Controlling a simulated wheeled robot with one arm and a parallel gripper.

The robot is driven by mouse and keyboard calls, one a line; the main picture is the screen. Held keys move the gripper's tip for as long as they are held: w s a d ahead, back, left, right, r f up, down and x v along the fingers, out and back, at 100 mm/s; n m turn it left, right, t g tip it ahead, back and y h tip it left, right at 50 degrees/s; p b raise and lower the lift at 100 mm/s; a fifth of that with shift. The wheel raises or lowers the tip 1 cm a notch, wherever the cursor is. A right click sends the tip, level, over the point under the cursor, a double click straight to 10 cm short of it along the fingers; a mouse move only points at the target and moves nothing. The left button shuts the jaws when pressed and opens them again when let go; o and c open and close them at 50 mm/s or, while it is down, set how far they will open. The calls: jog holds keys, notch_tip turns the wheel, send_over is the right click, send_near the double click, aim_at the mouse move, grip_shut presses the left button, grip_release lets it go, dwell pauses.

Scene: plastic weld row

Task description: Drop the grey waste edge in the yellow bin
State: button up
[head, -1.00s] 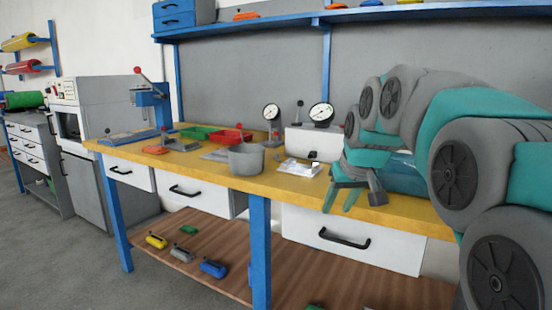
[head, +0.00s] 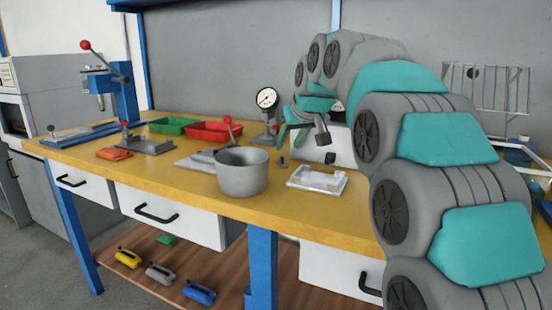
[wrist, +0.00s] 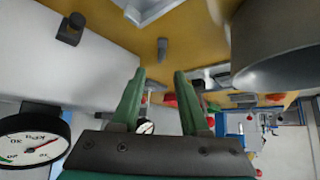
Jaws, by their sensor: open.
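My gripper (head: 293,137) is open above the back of the yellow-topped bench, in front of the dial gauge and white box. In the wrist view its two green fingers (wrist: 160,76) are apart with nothing between them. A small dark grey piece (head: 282,162) stands on the bench between the grey pot and the white tray; it also shows in the wrist view (wrist: 162,48), beyond the fingertips. I cannot tell whether it is the grey waste edge. I cannot make out a yellow bin in either view.
A grey pot (head: 242,174) and a clear-white tray (head: 317,180) stand near the front edge. Red (head: 214,132) and green (head: 172,126) trays, a lever press (head: 122,92) and a dial gauge (head: 267,103) are farther back. A wire rack (head: 486,88) stands at right.

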aim_at(283, 157)
jog(key=x, duration=0.6)
jog(key=shift+a+f, duration=0.1)
jog(key=shift+f, duration=0.25)
grip_shut()
